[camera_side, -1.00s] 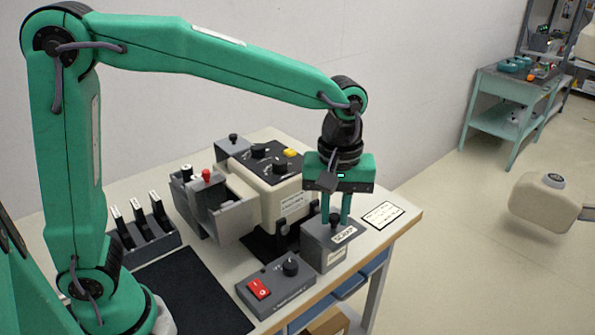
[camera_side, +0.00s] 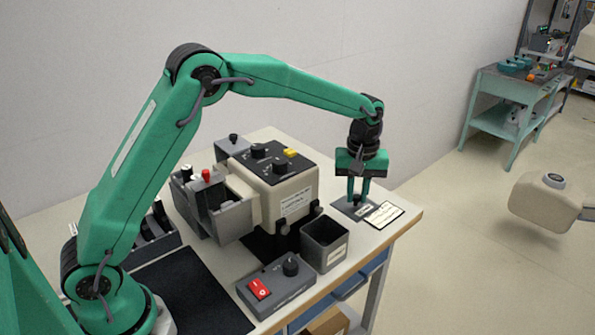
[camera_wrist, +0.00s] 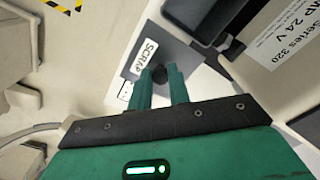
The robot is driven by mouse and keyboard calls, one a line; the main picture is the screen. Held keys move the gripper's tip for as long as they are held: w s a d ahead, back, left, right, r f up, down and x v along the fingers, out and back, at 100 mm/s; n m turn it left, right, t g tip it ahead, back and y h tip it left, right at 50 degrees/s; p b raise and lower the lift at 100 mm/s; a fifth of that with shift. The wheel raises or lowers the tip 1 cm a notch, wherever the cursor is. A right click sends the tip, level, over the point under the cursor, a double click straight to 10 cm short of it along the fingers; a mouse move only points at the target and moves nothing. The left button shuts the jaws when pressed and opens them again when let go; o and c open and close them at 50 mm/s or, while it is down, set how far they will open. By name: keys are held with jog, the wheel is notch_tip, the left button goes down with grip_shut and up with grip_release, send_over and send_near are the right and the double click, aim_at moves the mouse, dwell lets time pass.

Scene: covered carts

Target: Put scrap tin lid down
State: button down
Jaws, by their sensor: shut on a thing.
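My gripper (camera_side: 357,190) is shut on the dark knob of the grey scrap tin lid (camera_side: 344,208), at the far right part of the table. The lid lies flat at table height beside the white printed card (camera_side: 384,214); I cannot tell whether it touches the table or the card's edge. In the wrist view my fingers (camera_wrist: 160,82) close on the knob, and the lid (camera_wrist: 135,65) shows its SCRAP label. The scrap tin (camera_side: 325,244) stands open, nearer the front edge, with its dark inside showing.
A cream machine (camera_side: 288,187) with black knobs stands left of the lid. A grey control box (camera_side: 276,286) with a red switch sits left of the tin. The table's right edge (camera_side: 415,216) is close to the card. A black mat (camera_side: 195,290) is bare.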

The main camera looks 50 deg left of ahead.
jog(key=shift+w+a+f, duration=0.5)
jog(key=shift+w+a, duration=0.05)
jog(key=shift+w, duration=0.05)
jog(key=shift+f, duration=0.1)
jog(key=shift+f, duration=4.9)
jog(key=shift+f, duration=0.1)
jog(key=c, duration=1.3)
grip_release()
notch_tip(320, 180, up, 12)
jog(key=shift+f, duration=0.1)
jog(key=shift+r, duration=0.25)
